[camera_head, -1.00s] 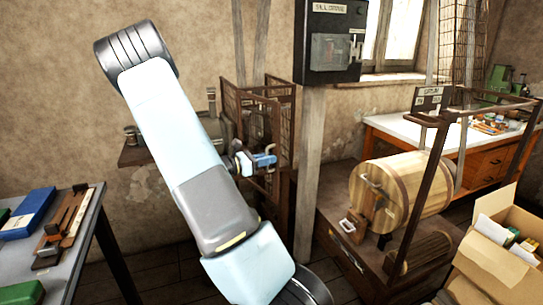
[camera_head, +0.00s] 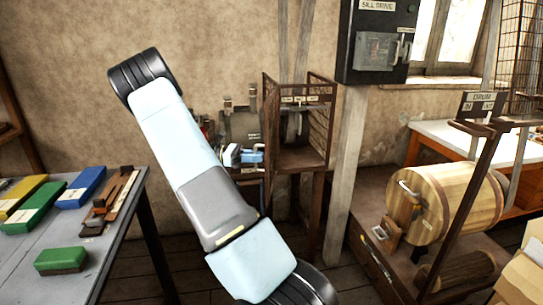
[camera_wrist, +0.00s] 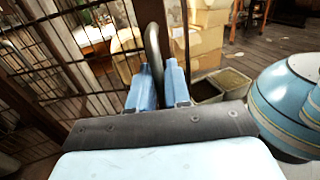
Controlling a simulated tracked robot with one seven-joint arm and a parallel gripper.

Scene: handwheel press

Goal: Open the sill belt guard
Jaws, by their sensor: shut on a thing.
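The belt guard is a brown mesh cage (camera_head: 318,160) on a stand against the wall, left of the post. Its front looks open in the head view, with pulley parts visible inside. A narrow mesh panel at its left edge (camera_head: 271,125) is seen nearly edge-on. My gripper (camera_head: 250,156) is just left of this panel. In the wrist view my blue gripper fingers (camera_wrist: 158,88) are shut on a grey curved handle (camera_wrist: 153,50), beside a mesh panel (camera_wrist: 75,50). The handle's lower part is hidden between the fingers.
A dark box labelled SILL DRIVE (camera_head: 375,45) hangs on a wooden post (camera_head: 343,185). A wooden drum (camera_head: 445,205) stands on the right. A grey table (camera_head: 75,225) with coloured blocks is on the left. In the wrist view, cardboard boxes (camera_wrist: 205,35) stand beyond the gripper.

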